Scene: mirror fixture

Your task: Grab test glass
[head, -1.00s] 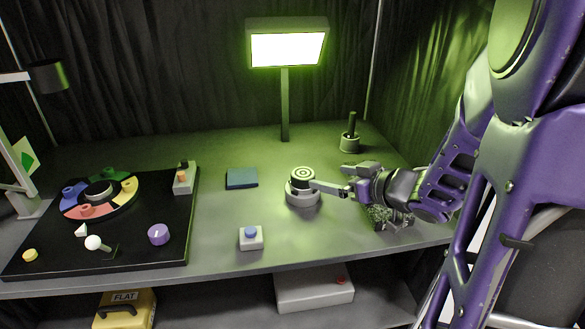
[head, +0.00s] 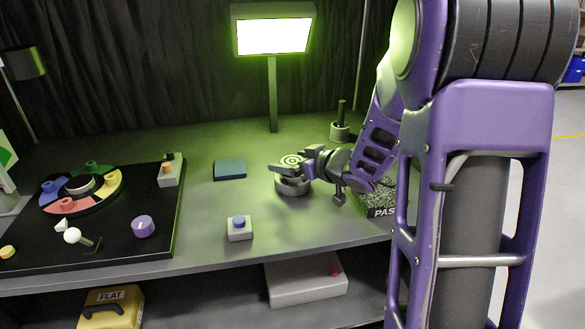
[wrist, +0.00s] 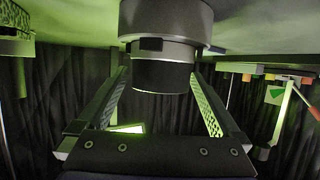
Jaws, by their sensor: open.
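The round piece with pale concentric rings on top (head: 292,160), which I take for the test glass, sits on a grey round base (head: 293,187) on the bench. In the wrist view it shows upside down as a dark cylinder (wrist: 162,76), below the wider grey base (wrist: 165,22). My gripper (head: 286,171) is open at the ringed piece. In the wrist view its two fingers (wrist: 160,85) lie to either side of the cylinder, with dark gaps showing on both sides. I cannot tell whether either finger touches it.
A speckled box marked PASS (head: 383,211) stands under my forearm. A holder with a black upright handle (head: 340,132) is behind. A blue-button box (head: 239,229), a dark blue pad (head: 230,169), a lamp (head: 272,40) and a black panel with coloured segments (head: 130,253) stand around.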

